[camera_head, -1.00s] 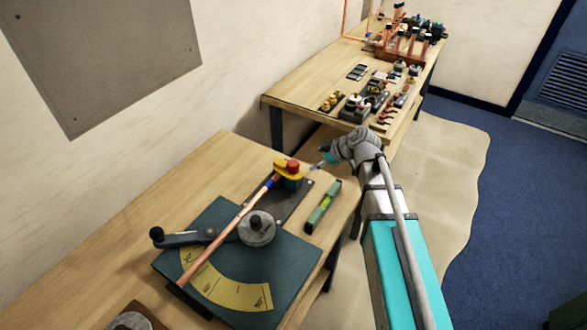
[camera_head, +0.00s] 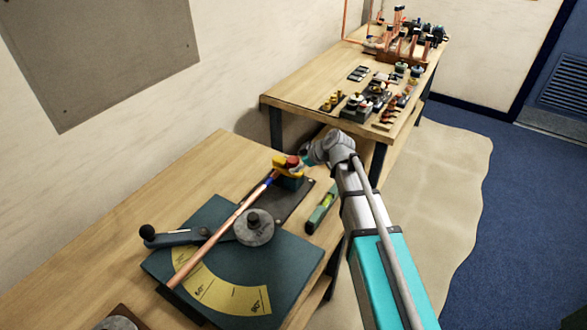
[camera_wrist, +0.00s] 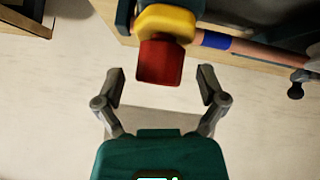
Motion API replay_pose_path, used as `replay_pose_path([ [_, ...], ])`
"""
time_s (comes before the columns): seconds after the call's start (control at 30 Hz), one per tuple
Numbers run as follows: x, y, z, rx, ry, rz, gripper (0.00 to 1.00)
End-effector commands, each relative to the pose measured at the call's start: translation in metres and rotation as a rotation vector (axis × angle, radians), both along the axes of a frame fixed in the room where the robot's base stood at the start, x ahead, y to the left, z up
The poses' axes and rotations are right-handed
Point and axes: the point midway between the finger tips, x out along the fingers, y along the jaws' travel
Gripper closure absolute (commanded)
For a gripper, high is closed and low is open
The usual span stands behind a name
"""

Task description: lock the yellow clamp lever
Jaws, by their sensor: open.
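The yellow clamp lever (camera_head: 288,167) sits on a dark clamp block at the far end of the bending plate, its red knob (camera_head: 292,162) on top. In the wrist view the yellow lever (camera_wrist: 165,22) shows at the top, and its red knob (camera_wrist: 160,62) points down toward my open gripper (camera_wrist: 160,88). The two fingers stand on either side of the knob's lower end with gaps, apparently not touching it. A copper pipe (camera_head: 222,228) with a blue band runs from the clamp across the bender. In the head view my arm's wrist hides the fingers.
The green bender plate (camera_head: 290,265) carries a yellow angle scale (camera_head: 215,292), a grey round former (camera_head: 254,226) and a black-knobbed handle (camera_head: 175,237). A green level (camera_head: 322,208) lies right of the clamp. A second bench (camera_head: 300,92) behind holds fittings and a copper manifold.

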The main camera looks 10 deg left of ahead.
Motion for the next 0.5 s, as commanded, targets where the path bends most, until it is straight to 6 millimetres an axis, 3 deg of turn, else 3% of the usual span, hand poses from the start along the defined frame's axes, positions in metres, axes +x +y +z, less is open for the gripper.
replay_pose_path([
  [0.2,0.005,0.011,-0.013,0.000,0.000,0.001,0.09],
  [0.5,0.005,0.014,-0.014,0.000,0.000,0.000,0.09],
])
